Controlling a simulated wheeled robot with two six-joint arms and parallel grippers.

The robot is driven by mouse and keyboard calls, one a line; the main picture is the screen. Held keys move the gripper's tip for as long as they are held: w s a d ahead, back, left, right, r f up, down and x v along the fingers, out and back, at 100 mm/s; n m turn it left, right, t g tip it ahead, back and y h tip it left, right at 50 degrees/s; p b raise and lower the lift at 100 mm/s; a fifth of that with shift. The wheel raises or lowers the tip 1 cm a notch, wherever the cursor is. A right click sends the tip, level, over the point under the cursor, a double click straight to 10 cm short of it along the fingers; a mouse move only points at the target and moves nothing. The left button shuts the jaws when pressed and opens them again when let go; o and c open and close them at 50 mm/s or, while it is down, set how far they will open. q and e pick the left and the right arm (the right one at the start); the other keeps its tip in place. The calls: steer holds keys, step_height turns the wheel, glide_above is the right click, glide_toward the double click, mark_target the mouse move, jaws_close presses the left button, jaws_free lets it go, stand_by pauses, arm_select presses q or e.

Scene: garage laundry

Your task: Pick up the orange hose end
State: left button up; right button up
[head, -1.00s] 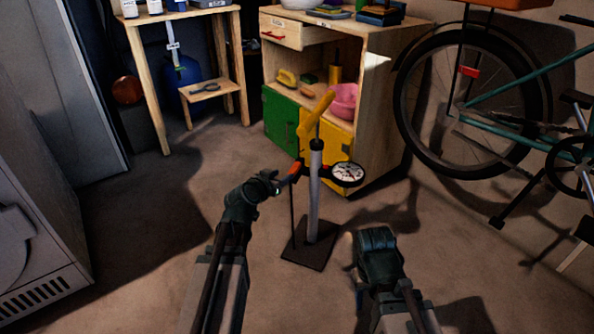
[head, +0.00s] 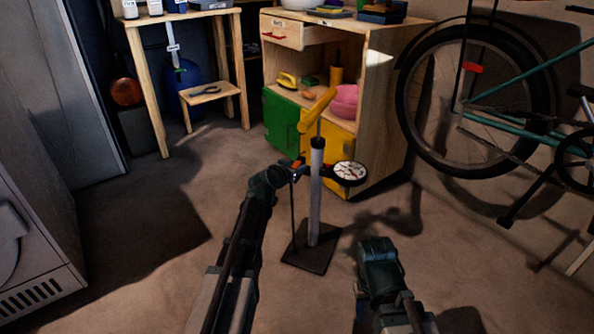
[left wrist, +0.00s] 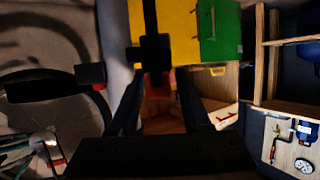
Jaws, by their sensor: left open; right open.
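A floor pump (head: 315,195) stands upright on a dark base plate, with a yellow handle (head: 317,112) and a round gauge (head: 349,172). The orange hose end (head: 298,163) sits left of the pump's collar, above a thin dark hose. My left gripper (head: 288,174) reaches it from the near left and partly hides it. In the left wrist view the open fingers (left wrist: 158,108) stand on either side of the dim orange-red end (left wrist: 157,86); contact cannot be told. My right gripper (head: 374,246) is low, right of the pump base, and its fingers are hard to make out.
Behind the pump stands a wooden cabinet (head: 384,118) with green and yellow doors. A bicycle (head: 470,115) is at the right and a white appliance (head: 35,250) at the left. A wooden stand (head: 150,90) is at the back left. The floor between is clear.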

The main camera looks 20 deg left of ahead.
arm_select(q)
steer(key=shift+w+f, duration=0.15)
steer(key=shift+w, duration=0.25)
steer(key=shift+s, duration=0.1)
arm_select(e)
steer(key=shift+f, duration=0.15)
arm_select(q)
jaws_close()
